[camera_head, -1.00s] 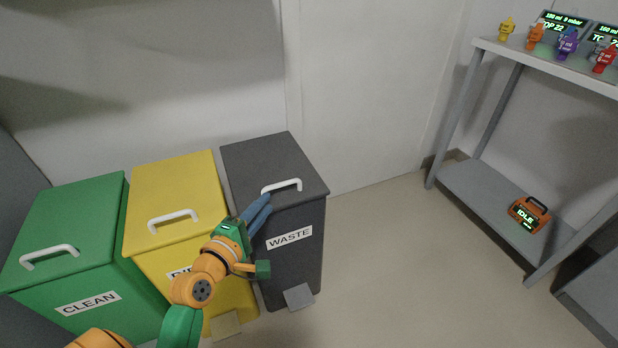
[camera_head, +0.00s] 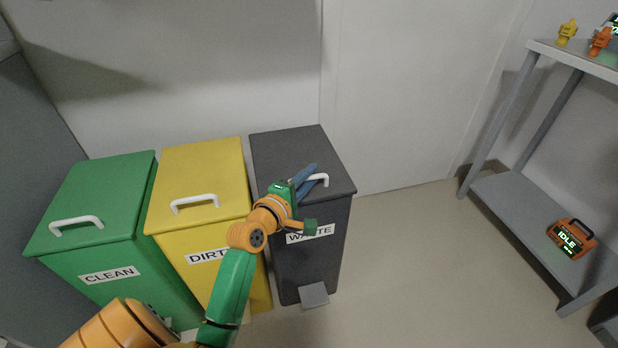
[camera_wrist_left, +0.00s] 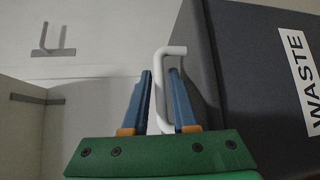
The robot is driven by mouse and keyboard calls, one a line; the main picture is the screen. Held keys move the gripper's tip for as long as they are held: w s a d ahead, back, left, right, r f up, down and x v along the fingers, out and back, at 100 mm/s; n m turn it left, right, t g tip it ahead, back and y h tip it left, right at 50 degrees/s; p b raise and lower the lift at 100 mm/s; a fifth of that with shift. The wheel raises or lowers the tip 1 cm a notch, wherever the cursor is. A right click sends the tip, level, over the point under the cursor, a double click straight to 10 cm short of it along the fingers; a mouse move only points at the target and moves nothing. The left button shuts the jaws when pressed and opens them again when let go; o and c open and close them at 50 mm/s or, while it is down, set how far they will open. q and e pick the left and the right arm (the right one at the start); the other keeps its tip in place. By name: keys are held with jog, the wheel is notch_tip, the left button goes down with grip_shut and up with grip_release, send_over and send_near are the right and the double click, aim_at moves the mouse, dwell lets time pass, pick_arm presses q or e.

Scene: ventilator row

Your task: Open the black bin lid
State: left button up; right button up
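The black bin (camera_head: 312,265) with the WASTE label is the right one of a row of bins. Its dark lid (camera_head: 290,145) lies flat and closed, with a white handle (camera_head: 322,180) near the front edge. My left gripper (camera_head: 312,174) reaches the handle from the left and partly hides it. In the left wrist view, the blue fingers of the gripper (camera_wrist_left: 160,75) stand apart on either side of the white handle (camera_wrist_left: 175,50), with narrow gaps seeming to show. Contact is not clear. My right gripper is not in view.
A yellow bin (camera_head: 200,160) and a green bin (camera_head: 95,190) stand to the left. A grey pedal (camera_head: 315,295) sits at the black bin's foot. A grey shelf (camera_head: 540,220) with an orange IDLE device (camera_head: 570,238) is at the right. Floor between is clear.

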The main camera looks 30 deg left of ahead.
pick_arm(q)
grip_shut()
dwell(1.3)
